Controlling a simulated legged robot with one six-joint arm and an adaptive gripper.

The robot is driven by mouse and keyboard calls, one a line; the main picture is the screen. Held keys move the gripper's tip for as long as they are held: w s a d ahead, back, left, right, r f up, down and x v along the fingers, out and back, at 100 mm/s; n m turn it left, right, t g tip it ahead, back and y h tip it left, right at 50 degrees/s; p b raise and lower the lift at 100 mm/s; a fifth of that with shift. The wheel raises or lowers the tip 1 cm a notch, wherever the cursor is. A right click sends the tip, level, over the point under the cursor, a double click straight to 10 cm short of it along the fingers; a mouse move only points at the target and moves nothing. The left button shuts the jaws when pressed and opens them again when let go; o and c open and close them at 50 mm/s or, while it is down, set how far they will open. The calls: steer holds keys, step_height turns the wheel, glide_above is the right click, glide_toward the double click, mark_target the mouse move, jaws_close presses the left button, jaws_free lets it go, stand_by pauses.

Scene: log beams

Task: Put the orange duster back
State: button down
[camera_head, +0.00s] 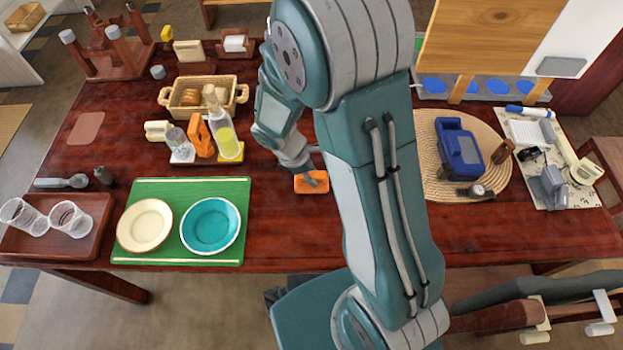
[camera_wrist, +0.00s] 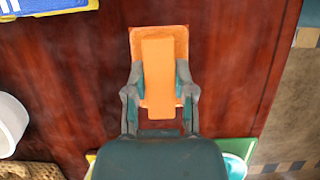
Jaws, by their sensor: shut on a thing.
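The orange duster (camera_head: 312,184) is at the middle of the dark red table, right of the green mat. In the wrist view the duster (camera_wrist: 158,60) is a flat orange block with a lighter raised strip along its middle. My gripper (camera_wrist: 159,92) is shut on this strip, with one finger on each side. In the head view my gripper (camera_head: 316,176) is partly hidden by my own arm. The duster looks level and at or very near the tabletop; I cannot tell whether it touches.
The green mat (camera_head: 182,252) holds a cream plate (camera_head: 145,225) and a teal bowl (camera_head: 210,227). A bread basket (camera_head: 204,81), a bottle (camera_head: 219,115) and another orange object (camera_head: 201,135) stand behind. A blue case (camera_head: 459,150) sits on a round woven mat (camera_head: 432,180) at right.

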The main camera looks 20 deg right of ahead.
steer(key=shift+w+d+f, duration=0.1)
steer(key=shift+w+f, duration=0.45)
steer(key=shift+f, duration=0.15)
steer(key=f, duration=0.3)
steer(key=shift+w+a, duration=0.25)
steer(key=shift+f, duration=0.3)
steer(key=shift+d, duration=0.2)
steer(key=shift+c, duration=2.3)
jaws_free()
steer(key=shift+f, duration=0.1)
